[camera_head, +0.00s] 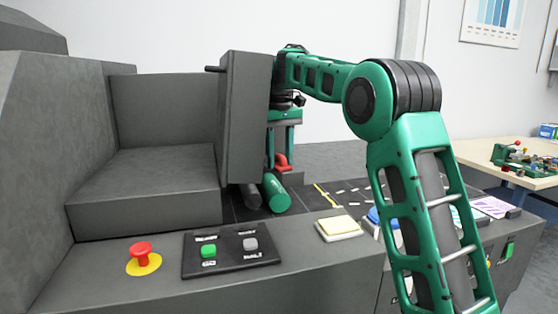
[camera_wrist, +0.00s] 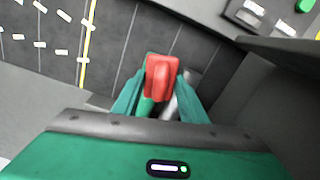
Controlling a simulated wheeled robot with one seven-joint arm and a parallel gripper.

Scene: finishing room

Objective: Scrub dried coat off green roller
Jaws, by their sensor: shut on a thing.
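The green roller (camera_head: 276,193) lies on the dark machine bed, beside a dark grey roller (camera_head: 250,195). In the head view my gripper (camera_head: 281,150) points down at the right of the upright grey housing. It is shut on a red tool (camera_head: 282,163), whose red top sits between the fingers just above the far end of the green roller. In the wrist view the red tool (camera_wrist: 162,78) is between the fingertips (camera_wrist: 160,100). A strip of the green roller (camera_wrist: 145,106) shows below it. The tool's underside is hidden, so I cannot tell whether it touches the roller. No dried coat is discernible.
The grey housing (camera_head: 245,115) stands close left of my gripper. A yellow line (camera_head: 325,195) and white flecks mark the bed to the right. In front are a red stop button (camera_head: 141,250), a button panel (camera_head: 230,260) and a yellow pad (camera_head: 341,225). A side table (camera_head: 479,152) stands right.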

